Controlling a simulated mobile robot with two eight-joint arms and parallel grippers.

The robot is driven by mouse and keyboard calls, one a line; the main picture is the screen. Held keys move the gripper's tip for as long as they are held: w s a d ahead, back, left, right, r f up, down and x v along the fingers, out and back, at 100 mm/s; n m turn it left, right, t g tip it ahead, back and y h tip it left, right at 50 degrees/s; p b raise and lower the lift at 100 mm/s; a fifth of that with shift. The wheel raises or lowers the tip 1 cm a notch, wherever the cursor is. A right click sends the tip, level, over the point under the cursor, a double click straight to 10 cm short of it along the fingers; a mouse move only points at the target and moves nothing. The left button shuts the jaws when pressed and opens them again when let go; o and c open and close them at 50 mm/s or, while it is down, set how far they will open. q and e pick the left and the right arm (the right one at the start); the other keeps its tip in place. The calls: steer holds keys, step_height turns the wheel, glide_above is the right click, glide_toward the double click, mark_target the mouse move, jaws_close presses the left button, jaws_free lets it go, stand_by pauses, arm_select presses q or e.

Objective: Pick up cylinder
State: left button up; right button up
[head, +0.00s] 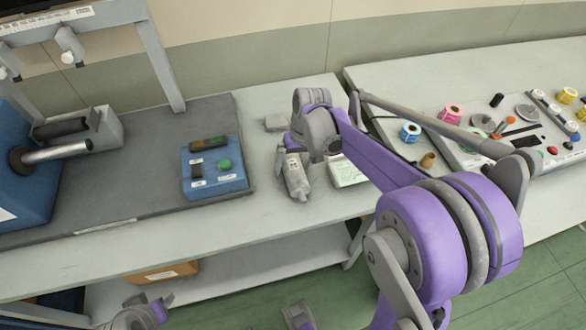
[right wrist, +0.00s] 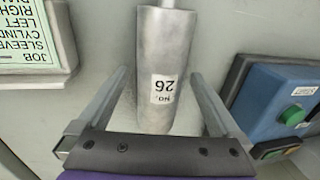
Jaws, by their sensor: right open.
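A silver metal cylinder (head: 296,181) with a thin rod at its far end and a small label lies on the light grey tabletop in the head view. In the right wrist view the cylinder (right wrist: 164,60) shows a white "NO. 26" label. My right gripper (right wrist: 161,78) is open over it, one finger on each side, with visible gaps between the fingers and the cylinder. The right gripper (head: 292,154) also shows in the head view, above the cylinder's upper end. Parts of my left arm show at the bottom edge of the head view, but its gripper jaws do not.
A job card holder (head: 346,172) stands right of the cylinder. A blue control box (head: 214,170) with a green button stands to the left on the dark mat (head: 135,195). A second table (head: 375,85) holds spools and small parts. A grey block (head: 275,122) is behind.

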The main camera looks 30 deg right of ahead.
jaws_close()
stand_by(0.4)
steer(key=shift+r, duration=0.15)
